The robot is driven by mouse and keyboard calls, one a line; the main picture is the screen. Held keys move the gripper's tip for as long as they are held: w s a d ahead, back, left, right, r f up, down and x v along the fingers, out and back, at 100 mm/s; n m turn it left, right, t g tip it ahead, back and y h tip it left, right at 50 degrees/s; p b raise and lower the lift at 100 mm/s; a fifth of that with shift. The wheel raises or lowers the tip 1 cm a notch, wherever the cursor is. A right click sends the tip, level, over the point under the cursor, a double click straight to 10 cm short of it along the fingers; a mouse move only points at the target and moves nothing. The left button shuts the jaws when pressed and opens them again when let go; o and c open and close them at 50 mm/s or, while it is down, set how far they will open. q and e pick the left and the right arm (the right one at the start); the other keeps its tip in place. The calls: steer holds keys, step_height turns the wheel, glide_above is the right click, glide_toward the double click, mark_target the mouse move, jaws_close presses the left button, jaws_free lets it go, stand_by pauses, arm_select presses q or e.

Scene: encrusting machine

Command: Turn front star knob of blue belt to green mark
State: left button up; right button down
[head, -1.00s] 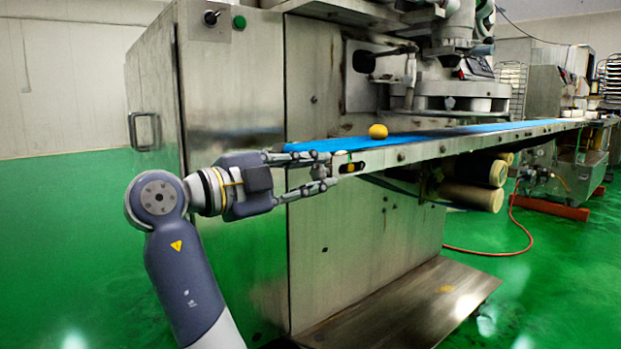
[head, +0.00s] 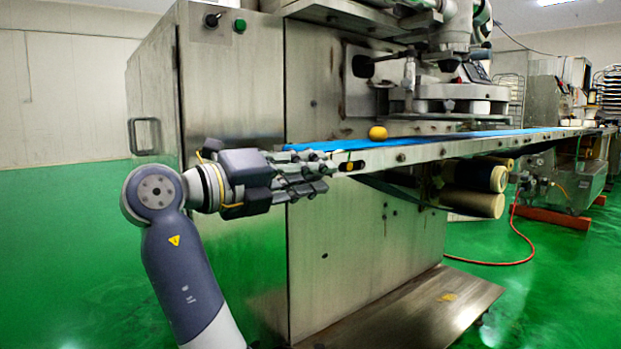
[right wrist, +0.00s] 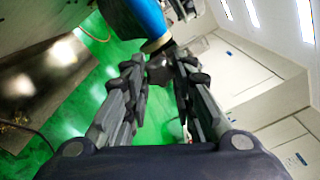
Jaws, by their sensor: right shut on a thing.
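The blue belt (head: 335,147) runs along the steel machine, with its near end at my right gripper. My right gripper (head: 326,170) is at this end, rolled about its axis, with its fingers close together. In the right wrist view its fingers (right wrist: 160,82) are shut on a dark knob (right wrist: 159,68) just below the blue belt end (right wrist: 143,18). The fingers hide most of the knob, so its star shape and angle cannot be told. A small black and yellow marking (head: 352,167) sits on the belt's side rail beside the fingertips. I cannot make out a green mark. My left gripper is not in view.
A yellow-orange ball (head: 378,133) rests on the belt. The steel cabinet (head: 235,90) stands close behind my arm. A steel plate (head: 410,310) lies low in front, and a red hose (head: 490,263) crosses the green floor. The floor at left is clear.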

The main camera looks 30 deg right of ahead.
steer(key=m+b, duration=0.1)
steer(key=m, duration=0.4)
steer(key=shift+f+m, duration=0.1)
steer(key=shift+m, duration=0.3)
stand_by(0.4)
steer(key=c, duration=1.3)
jaws_free()
steer(key=shift+w, duration=0.1)
steer(key=a, duration=0.7)
steer(key=shift+s+a, duration=0.2)
steer(key=shift+s, duration=0.15)
